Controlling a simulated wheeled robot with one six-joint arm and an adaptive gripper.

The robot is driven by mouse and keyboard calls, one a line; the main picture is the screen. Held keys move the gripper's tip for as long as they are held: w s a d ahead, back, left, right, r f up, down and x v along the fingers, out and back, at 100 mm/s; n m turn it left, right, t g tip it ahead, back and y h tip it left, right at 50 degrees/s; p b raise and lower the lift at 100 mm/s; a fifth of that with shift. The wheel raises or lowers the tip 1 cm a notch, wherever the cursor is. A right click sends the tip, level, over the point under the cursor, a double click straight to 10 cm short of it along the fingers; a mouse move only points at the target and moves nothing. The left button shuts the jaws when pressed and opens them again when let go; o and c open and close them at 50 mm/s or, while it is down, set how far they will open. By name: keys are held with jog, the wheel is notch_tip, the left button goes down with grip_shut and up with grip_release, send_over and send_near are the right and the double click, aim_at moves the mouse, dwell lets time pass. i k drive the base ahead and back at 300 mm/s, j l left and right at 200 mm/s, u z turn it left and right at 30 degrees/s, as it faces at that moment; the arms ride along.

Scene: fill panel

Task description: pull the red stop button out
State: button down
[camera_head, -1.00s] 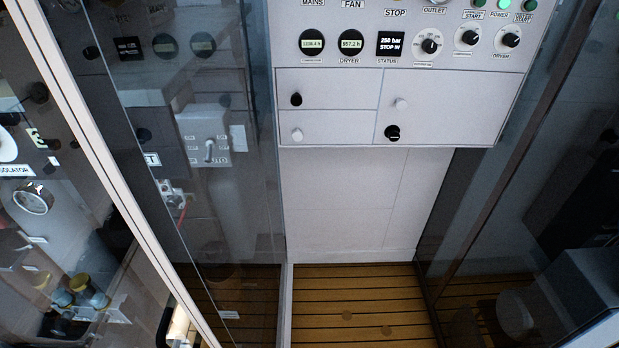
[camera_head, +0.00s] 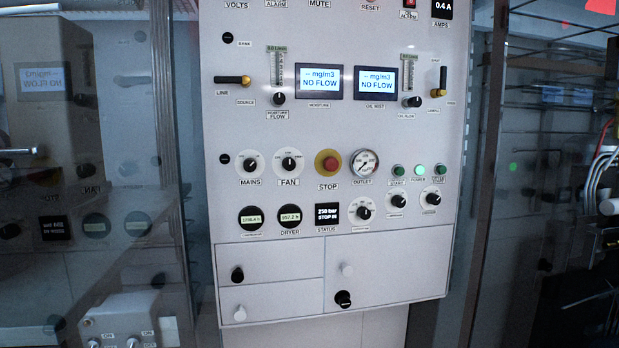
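The red stop button (camera_head: 328,166) sits in a yellow surround in the middle of the white panel (camera_head: 420,225), above a label reading STOP. The status display (camera_head: 327,217) below it reads "250 bar" and "STOP IN". The outlet gauge (camera_head: 364,163) is just right of the button, and the fan knob (camera_head: 289,162) is to its left. My gripper is not in view.
Two screens (camera_head: 319,81) above the button read NO FLOW. Several drawers or doors with small knobs (camera_head: 237,274) are below. Glass-like walls (camera_head: 90,200) flank the panel on both sides. The space directly before the panel looks clear.

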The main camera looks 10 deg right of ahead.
aim_at(330, 164)
jog(key=i+l, duration=0.1)
jog(key=i, duration=1.1)
jog(key=k+j+z, duration=0.1)
jog(key=k, duration=0.35)
jog(key=k+j+z, duration=0.1)
jog(key=k, duration=0.4)
jog(key=k+j+z, duration=0.15)
jog(key=k+j, duration=0.2)
jog(key=j, duration=0.25)
jog(key=k+j+z, duration=0.15)
jog(key=k+j, duration=0.25)
jog(key=j, duration=0.15)
jog(key=i+l+u, duration=0.15)
jog(key=i+l, duration=0.15)
jog(key=i+l+u, duration=0.1)
jog(key=i+l, duration=0.15)
jog(key=l, duration=0.15)
jog(key=i+l+u, duration=0.15)
jog(key=l, duration=0.25)
jog(key=i+l+u, duration=0.1)
jog(key=i+l, duration=0.25)
